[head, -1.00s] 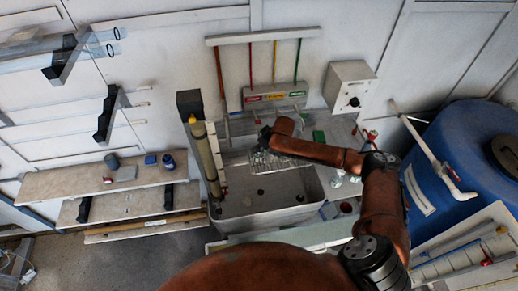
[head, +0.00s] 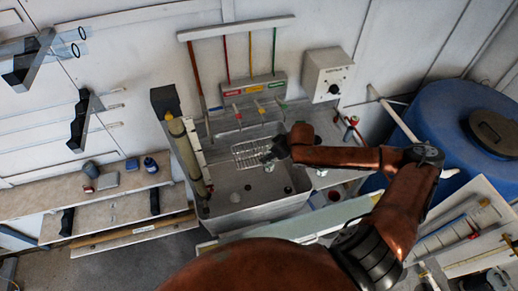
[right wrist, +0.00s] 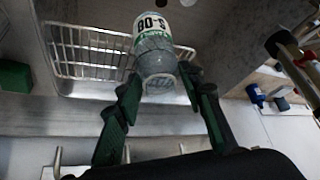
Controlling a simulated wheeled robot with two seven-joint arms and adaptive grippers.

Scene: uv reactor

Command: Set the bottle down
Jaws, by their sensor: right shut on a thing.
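The bottle (right wrist: 155,50) is grey with a white label and a green band, and its printed lettering faces the right wrist camera. It sits between the two dark green fingers of my right gripper (right wrist: 163,88), which is shut on it. In the head view, my right gripper (head: 271,152) is over the sink, at the right end of the wire rack (head: 246,155), with the grey bottle (head: 267,164) below it. The rack also shows beside the bottle in the right wrist view (right wrist: 85,68). Whether the bottle touches anything below is unclear. My left gripper is out of view.
The grey sink basin (head: 240,205) has dark holes in its floor and open room in front of the rack. A tall tube (head: 187,155) stands at its left edge. A control box (head: 327,75) is on the wall, and a blue barrel (head: 455,120) stands right.

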